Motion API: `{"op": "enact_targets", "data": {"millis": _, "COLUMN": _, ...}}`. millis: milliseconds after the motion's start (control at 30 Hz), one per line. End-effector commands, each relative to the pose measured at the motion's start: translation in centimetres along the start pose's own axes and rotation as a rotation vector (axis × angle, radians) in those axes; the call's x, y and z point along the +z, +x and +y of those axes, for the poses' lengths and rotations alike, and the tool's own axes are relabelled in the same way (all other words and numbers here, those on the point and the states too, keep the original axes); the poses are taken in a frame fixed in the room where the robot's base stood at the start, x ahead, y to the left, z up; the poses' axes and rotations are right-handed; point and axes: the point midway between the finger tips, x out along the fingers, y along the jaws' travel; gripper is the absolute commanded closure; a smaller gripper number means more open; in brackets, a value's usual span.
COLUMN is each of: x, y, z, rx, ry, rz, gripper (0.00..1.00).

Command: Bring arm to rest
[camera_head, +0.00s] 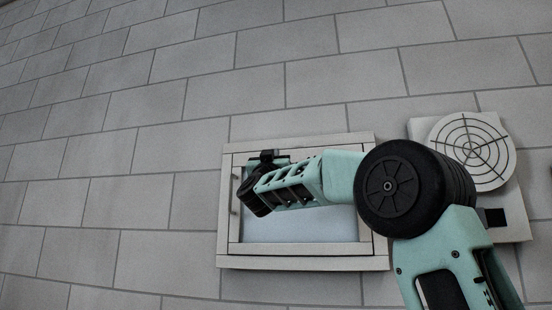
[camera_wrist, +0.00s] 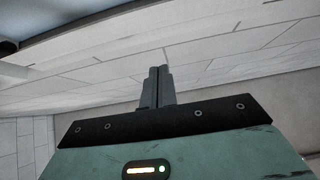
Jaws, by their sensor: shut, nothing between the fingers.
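My arm (camera_head: 303,180), pale teal with black joints, is raised and bent in the head view. Its forearm reaches left across the front of a white-framed window or panel (camera_head: 300,262). The fingers of my gripper cannot be made out clearly in the head view. In the wrist view my gripper (camera_wrist: 158,69) has its two grey fingers together, with nothing between them. Grey tiled surface shows beyond the fingertips, apart from them as far as I can tell.
A round vent (camera_head: 471,151) with a dark grille sits on a pale plate right of the window. Grey block wall (camera_head: 110,200) surrounds both, and the area left of the window is clear. In the wrist view a pale ledge or frame edge crosses the upper left.

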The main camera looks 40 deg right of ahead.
Motion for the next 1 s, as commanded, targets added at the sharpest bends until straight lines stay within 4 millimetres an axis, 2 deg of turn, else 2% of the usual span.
{"op": "enact_targets", "data": {"millis": 33, "x": 0.3, "y": -1.3, "z": 0.0, "rx": -0.001, "ry": 0.002, "rz": 0.001, "gripper": 1.0}}
{"op": "enact_targets", "data": {"millis": 100, "x": 0.3, "y": -2.5, "z": -0.1, "rx": -0.002, "ry": 0.003, "rz": 0.001, "gripper": 1.0}}
{"op": "enact_targets", "data": {"millis": 233, "x": 0.3, "y": -4.0, "z": 0.0, "rx": -0.001, "ry": 0.002, "rz": 0.001, "gripper": 1.0}}
{"op": "enact_targets", "data": {"millis": 400, "x": 0.1, "y": -4.8, "z": 0.0, "rx": 0.0, "ry": 0.001, "rz": 0.0, "gripper": 1.0}}
{"op": "enact_targets", "data": {"millis": 633, "x": 0.1, "y": -4.8, "z": 0.0, "rx": -0.001, "ry": 0.001, "rz": 0.0, "gripper": 1.0}}
{"op": "enact_targets", "data": {"millis": 700, "x": 0.2, "y": -5.1, "z": -0.5, "rx": -0.019, "ry": 0.007, "rz": -0.006, "gripper": 1.0}}
{"op": "enact_targets", "data": {"millis": 767, "x": 0.5, "y": -5.8, "z": -1.7, "rx": -0.06, "ry": 0.02, "rz": -0.021, "gripper": 1.0}}
{"op": "enact_targets", "data": {"millis": 867, "x": 1.5, "y": -8.3, "z": -5.3, "rx": -0.197, "ry": 0.058, "rz": -0.078, "gripper": 1.0}}
{"op": "enact_targets", "data": {"millis": 967, "x": 2.9, "y": -12.8, "z": -10.2, "rx": -0.394, "ry": 0.111, "rz": -0.169, "gripper": 1.0}}
{"op": "enact_targets", "data": {"millis": 1000, "x": 3.5, "y": -14.9, "z": -12.0, "rx": -0.476, "ry": 0.132, "rz": -0.211, "gripper": 1.0}}
